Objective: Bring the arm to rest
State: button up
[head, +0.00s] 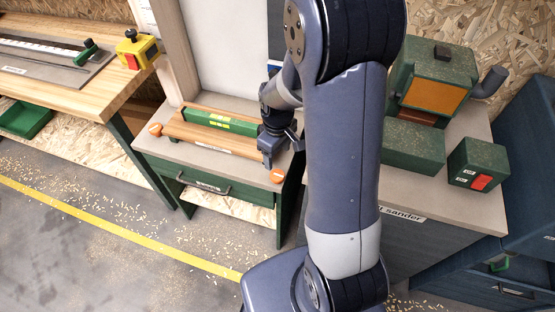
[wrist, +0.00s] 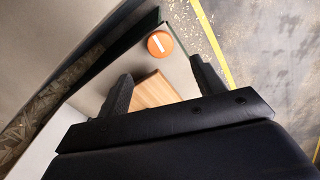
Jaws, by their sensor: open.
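My gripper (head: 268,160) hangs over the right end of the small workbench in the head view, beside a wooden board that carries a green level-like bar. In the wrist view my gripper (wrist: 158,88) shows two dark fingers spread apart with nothing between them. Beyond them are the wooden board (wrist: 155,92) and a round orange knob (wrist: 160,44). My arm stands upright across the middle of the head view and hides part of the room behind it.
The small workbench (head: 150,146) has a green drawer (head: 205,184) in front. A wooden table (head: 100,95) with a yellow switch box (head: 137,50) stands left. A green sander (head: 435,80) stands right. The floor with a yellow line (head: 120,231) is open, scattered with shavings.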

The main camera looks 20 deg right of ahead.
aim_at(277, 175)
jog(key=shift+r, duration=0.35)
jog(key=shift+f, duration=0.1)
notch_tip(277, 175, down, 11)
jog(key=shift+r+p, duration=0.15)
jog(key=shift+p, duration=0.2)
dwell(0.5)
jog(key=shift+r, duration=0.1)
